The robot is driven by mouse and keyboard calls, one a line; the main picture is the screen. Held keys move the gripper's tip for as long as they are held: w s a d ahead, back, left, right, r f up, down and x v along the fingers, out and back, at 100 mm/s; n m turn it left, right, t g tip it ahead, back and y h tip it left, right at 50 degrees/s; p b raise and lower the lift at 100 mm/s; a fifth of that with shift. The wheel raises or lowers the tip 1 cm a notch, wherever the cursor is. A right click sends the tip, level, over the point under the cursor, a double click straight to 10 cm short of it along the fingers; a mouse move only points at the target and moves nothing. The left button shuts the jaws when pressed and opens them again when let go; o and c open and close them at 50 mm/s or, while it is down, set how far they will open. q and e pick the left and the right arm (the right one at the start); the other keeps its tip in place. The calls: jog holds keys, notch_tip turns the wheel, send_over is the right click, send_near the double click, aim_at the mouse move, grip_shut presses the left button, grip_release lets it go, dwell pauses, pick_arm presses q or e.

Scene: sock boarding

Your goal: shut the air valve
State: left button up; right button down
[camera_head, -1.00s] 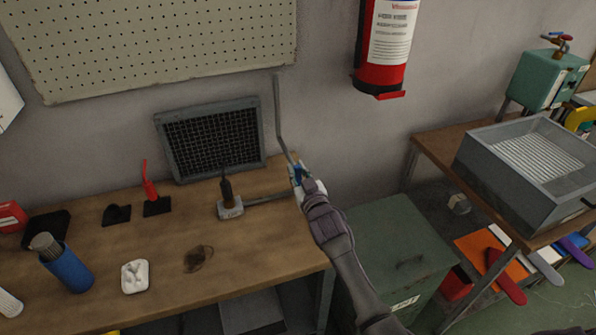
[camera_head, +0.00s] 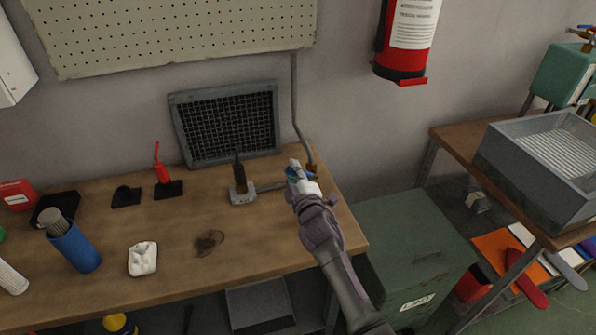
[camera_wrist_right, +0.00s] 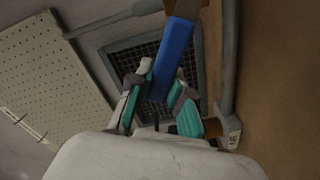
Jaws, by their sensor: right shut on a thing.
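The air valve has a brass body (camera_head: 312,168) at the lower end of a grey pipe, over the right end of the workbench. Its blue lever handle (camera_wrist_right: 172,58) runs down between my fingers in the right wrist view, with brass (camera_wrist_right: 184,8) at its top. My right gripper (camera_head: 295,172) is at the valve, just left of the pipe's foot, and covers most of the handle in the head view. Its teal-padded fingers (camera_wrist_right: 160,100) are shut on the blue handle. My left gripper is out of view.
The grey pipe (camera_head: 295,95) rises along the wall. A framed mesh panel (camera_head: 228,125) and a dark tool on a grey block (camera_head: 242,191) stand left of my gripper. A green cabinet (camera_head: 415,235) is right of the bench. A fire extinguisher (camera_head: 405,50) hangs above.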

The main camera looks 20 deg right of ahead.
jog(key=f+n+b, duration=0.1)
jog(key=n, duration=0.1)
jog(key=a+f+n+b, duration=0.1)
jog(key=f+n, duration=0.1)
jog(key=shift+b, duration=0.3)
jog(key=shift+f+n+b, duration=0.55)
jog(key=shift+n, duration=0.65)
jog(key=c, duration=1)
grip_release()
jog(key=shift+c, duration=0.2)
jog(key=s, duration=1.2)
jog(key=shift+s+d, duration=0.1)
jog(key=shift+d, duration=0.05)
